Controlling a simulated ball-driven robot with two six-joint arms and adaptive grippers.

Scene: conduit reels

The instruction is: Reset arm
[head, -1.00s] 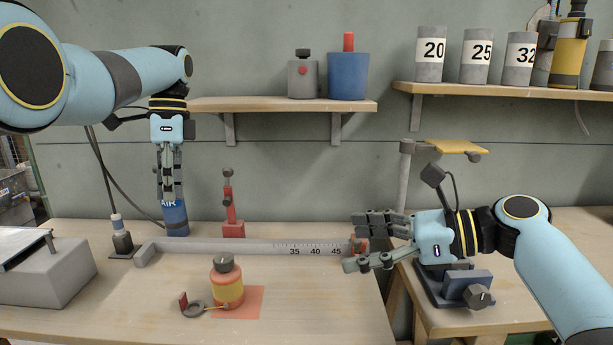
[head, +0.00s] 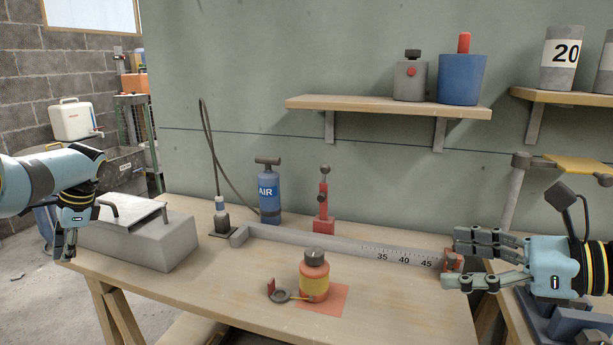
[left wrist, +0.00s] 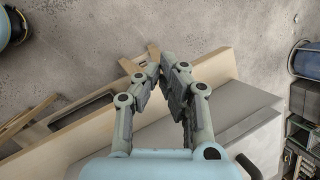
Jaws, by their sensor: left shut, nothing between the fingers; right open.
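My left gripper (head: 68,246) hangs at the far left of the head view, pointing down beside the left end of the bench. It is shut and empty. In the left wrist view its fingers (left wrist: 165,72) lie close together, with the bench edge and concrete floor beyond. My right gripper (head: 462,262) comes in from the right of the head view. It is open, its fingers pointing left around the red end piece (head: 452,259) of the measuring rail (head: 340,246). I cannot tell whether they touch it.
A grey box (head: 150,240) with a sloped top stands beside my left gripper. An orange bottle (head: 313,281) sits on an orange mat (head: 333,302). A blue AIR pump (head: 268,196) and a red stand (head: 323,205) are behind the rail. Open floor (head: 30,295) lies left of the bench.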

